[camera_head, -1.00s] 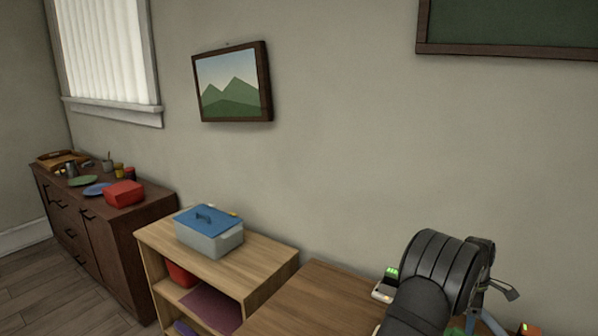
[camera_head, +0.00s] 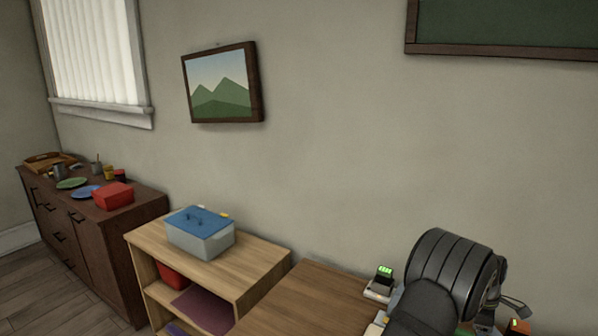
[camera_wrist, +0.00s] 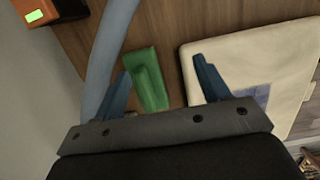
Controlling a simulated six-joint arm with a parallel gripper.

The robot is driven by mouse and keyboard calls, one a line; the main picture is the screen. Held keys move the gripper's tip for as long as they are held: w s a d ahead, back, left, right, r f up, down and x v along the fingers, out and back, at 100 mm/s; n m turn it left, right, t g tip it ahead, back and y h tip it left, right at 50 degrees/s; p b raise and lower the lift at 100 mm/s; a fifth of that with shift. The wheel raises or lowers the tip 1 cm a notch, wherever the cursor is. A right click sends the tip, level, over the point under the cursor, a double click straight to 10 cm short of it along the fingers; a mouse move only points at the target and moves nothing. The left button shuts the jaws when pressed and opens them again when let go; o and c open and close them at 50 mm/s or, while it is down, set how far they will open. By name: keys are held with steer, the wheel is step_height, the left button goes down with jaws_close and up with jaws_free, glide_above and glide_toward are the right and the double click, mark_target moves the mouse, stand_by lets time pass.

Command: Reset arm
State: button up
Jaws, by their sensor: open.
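My gripper (camera_wrist: 163,88) shows in the wrist view with its two blue fingers spread apart and nothing held between them. A green block-like object (camera_wrist: 150,78) lies on the wooden tabletop behind the left finger. In the head view my dark, ribbed arm fills the lower right and the gripper's fingers are not clearly seen there.
In the wrist view a cream board or cloth (camera_wrist: 285,70) lies at right, with a grey-blue tube and an orange device (camera_wrist: 38,12) at left. In the head view a blue-lidded box (camera_head: 200,238) stands on a shelf (camera_head: 255,265), left of the wooden desk (camera_head: 310,305). A dark cabinet (camera_head: 120,240) stands far left.

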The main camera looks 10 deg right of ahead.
steer(key=s+r, duration=0.4)
steer(key=s, duration=0.2)
steer(key=w+a+f+m, duration=0.1)
steer(key=w+a, duration=0.6)
steer(key=w+a+f+m, duration=0.1)
steer(key=w+a, duration=0.6)
steer(key=w+a+m, duration=0.1)
steer(key=w+a, duration=0.5)
steer(key=w, duration=0.1)
steer(key=shift+a+f, duration=0.4)
steer(key=w+a+f+m, duration=0.1)
steer(key=w+a, duration=0.3)
steer(key=a, duration=1)
steer(key=w+a+f+m+y, duration=0.1)
steer(key=w+a+m, duration=0.2)
steer(key=a, duration=1)
steer(key=shift+w+a+g, duration=0.3)
steer(key=shift+w+a, duration=0.1)
steer(key=shift+w, duration=0.3)
